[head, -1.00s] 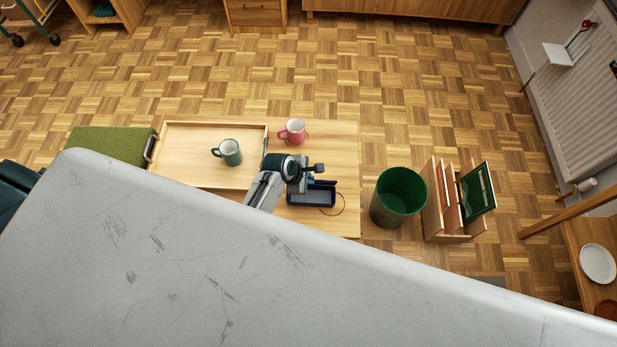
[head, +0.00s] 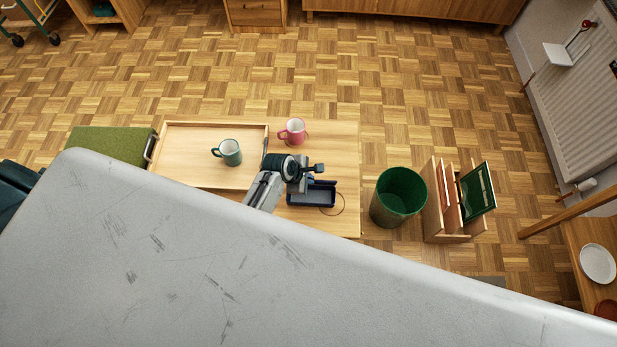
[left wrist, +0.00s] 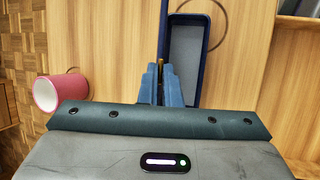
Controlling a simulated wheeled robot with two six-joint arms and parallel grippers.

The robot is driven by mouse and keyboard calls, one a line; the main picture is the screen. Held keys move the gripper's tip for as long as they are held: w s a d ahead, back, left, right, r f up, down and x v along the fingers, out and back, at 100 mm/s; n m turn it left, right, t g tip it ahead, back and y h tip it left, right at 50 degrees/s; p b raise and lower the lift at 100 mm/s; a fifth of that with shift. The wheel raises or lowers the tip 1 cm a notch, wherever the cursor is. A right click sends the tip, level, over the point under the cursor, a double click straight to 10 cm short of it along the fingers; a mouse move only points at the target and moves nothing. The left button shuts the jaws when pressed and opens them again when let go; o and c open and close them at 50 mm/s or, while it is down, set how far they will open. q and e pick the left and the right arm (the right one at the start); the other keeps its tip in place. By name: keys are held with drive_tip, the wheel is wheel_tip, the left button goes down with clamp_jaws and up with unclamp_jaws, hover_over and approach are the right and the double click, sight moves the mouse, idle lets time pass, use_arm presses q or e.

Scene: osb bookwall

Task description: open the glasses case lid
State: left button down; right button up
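The glasses case (head: 312,198) is dark blue with a grey inside and lies on the low wooden table. Its lid stands raised, and the open tray also shows in the left wrist view (left wrist: 186,55). There the lid (left wrist: 163,28) is a thin, near edge-on strip on the tray's left side. My left gripper (head: 318,171) is at the case's far side in the head view. In the left wrist view its blue fingers (left wrist: 161,68) are close together at the lid's end. Whether they grip or only touch it is unclear. My right gripper is not in view.
A pink mug (head: 292,131) stands near the gripper. A green mug (head: 229,152) stands on a wooden tray (head: 185,176) to the left. A thin ring mark (head: 343,205) shows beside the case. A green bin (head: 399,197) stands right of the table.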

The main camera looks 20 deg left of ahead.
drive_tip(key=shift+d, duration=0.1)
use_arm(q)
drive_tip(key=shift+w+r+p, duration=0.1)
drive_tip(key=shift+r+p, duration=0.1)
drive_tip(key=shift+p, duration=0.1)
drive_tip(key=shift+w+a+r+g+p, duration=0.15)
drive_tip(key=shift+w+r+g+p, duration=0.3)
drive_tip(key=shift+p, duration=0.7)
drive_tip(key=shift+w+a+f+n+g+p, duration=0.2)
drive_tip(key=shift+w+f+n+g+p, duration=0.1)
drive_tip(key=shift+w+g+p, duration=0.35)
drive_tip(key=shift+f, duration=0.15)
drive_tip(key=shift+w, duration=0.25)
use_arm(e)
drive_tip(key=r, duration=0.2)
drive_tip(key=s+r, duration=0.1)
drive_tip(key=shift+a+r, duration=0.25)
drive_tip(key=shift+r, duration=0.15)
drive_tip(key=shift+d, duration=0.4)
